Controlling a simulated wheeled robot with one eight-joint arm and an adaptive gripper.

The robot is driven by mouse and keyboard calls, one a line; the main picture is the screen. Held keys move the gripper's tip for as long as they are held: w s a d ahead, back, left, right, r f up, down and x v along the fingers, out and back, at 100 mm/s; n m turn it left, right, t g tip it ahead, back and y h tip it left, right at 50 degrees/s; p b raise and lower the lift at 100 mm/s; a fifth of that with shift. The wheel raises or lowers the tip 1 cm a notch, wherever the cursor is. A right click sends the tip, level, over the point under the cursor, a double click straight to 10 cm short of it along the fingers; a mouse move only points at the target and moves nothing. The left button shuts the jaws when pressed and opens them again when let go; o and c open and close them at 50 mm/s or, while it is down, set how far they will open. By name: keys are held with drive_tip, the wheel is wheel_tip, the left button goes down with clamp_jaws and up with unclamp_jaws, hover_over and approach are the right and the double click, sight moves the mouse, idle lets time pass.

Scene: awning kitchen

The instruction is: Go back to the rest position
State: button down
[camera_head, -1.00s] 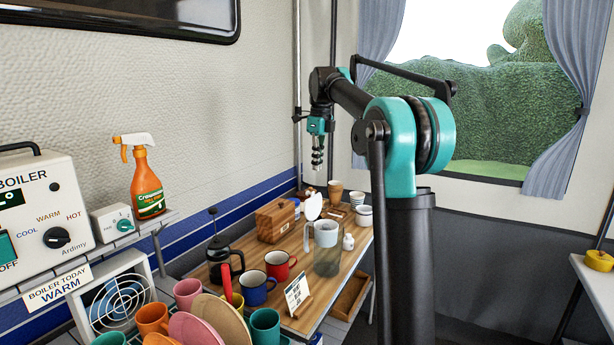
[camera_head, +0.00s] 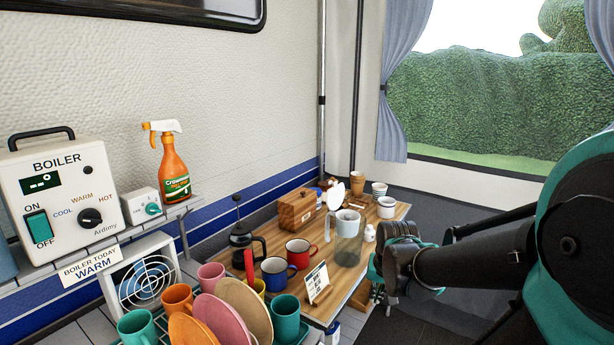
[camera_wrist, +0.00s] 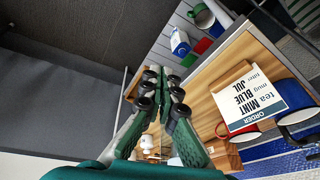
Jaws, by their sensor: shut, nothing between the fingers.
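My gripper shows in the wrist view (camera_wrist: 161,84) with its two dark-jointed green fingers close together and nothing between them. In the head view my arm reaches in from the right, and my gripper (camera_head: 376,272) hangs low beside the right edge of the wooden table (camera_head: 338,290), mostly hidden behind my wrist. I cannot tell from the head view how far it is from the table edge.
On the table stand a red mug (camera_head: 298,252), a blue mug (camera_head: 276,271), a French press (camera_head: 243,246), a glass jug (camera_head: 348,250) and an order card (camera_head: 317,283). The card also shows in the wrist view (camera_wrist: 250,98). Floor beyond the table looks clear.

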drive_tip(key=s+f+n, duration=0.3)
drive_tip(key=s+f, duration=0.1)
drive_tip(key=s, duration=0.2)
drive_tip(key=shift+d+f, duration=0.25)
drive_tip(key=shift+d, duration=0.05)
drive_tip(key=c, duration=2.2)
unclamp_jaws()
